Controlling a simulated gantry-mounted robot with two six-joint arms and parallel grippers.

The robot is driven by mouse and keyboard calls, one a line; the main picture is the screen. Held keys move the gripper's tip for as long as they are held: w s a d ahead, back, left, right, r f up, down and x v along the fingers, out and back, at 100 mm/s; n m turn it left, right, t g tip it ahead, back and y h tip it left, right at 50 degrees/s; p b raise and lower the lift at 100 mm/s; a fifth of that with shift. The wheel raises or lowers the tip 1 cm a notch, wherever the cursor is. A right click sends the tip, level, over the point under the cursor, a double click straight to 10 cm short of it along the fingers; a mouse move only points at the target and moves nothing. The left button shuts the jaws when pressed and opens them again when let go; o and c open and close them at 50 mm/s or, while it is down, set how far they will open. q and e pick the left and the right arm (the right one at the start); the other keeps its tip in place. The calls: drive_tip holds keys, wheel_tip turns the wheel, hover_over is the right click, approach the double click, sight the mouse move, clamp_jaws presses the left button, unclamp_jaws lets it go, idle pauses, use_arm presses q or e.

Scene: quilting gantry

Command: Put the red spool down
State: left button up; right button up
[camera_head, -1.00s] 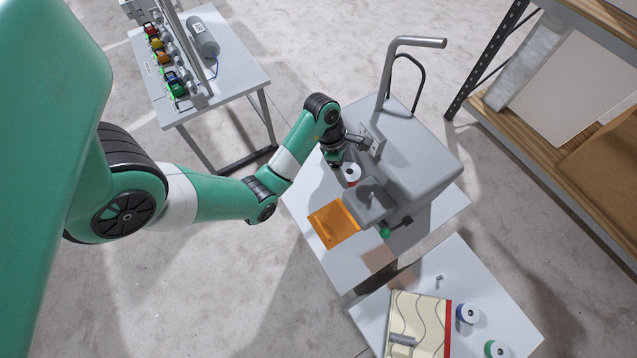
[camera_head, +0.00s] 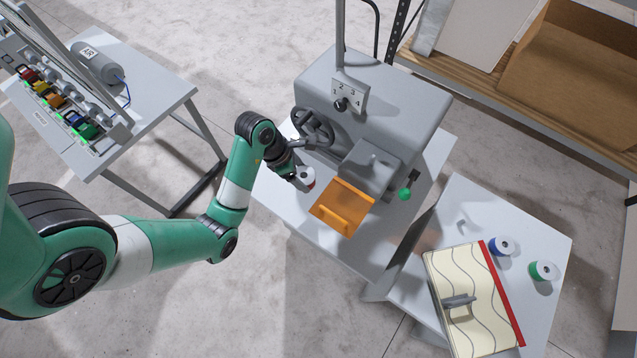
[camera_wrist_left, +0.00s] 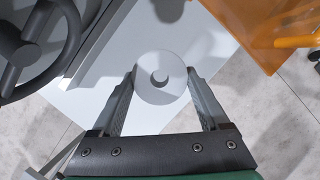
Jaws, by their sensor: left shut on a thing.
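My left gripper (camera_head: 298,177) is shut on the red spool (camera_head: 307,176). The spool's white round end faces up, and a little red shows under its rim. In the left wrist view the spool (camera_wrist_left: 160,88) sits between the two fingers, with its dark centre hole showing. It is over the pale machine table (camera_head: 275,195), left of the orange plate (camera_head: 343,205). I cannot tell whether its underside touches the table. My right gripper is not in view.
The grey machine (camera_head: 375,95) with a dark handwheel (camera_head: 313,128) stands close behind the gripper. A second table at right holds a blue spool (camera_head: 501,246), a green spool (camera_head: 543,270) and a patterned quilt piece (camera_head: 470,295). A thread rack (camera_head: 55,100) stands at far left.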

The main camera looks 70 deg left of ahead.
use_arm(q)
wheel_tip(320, 180, down, 7)
drive_tip(key=b, duration=0.3)
drive_tip(key=shift+s, duration=0.1)
drive_tip(key=shift+f+b, duration=0.6)
drive_tip(key=shift+f, duration=1.45)
drive_tip(key=shift+r, duration=0.1)
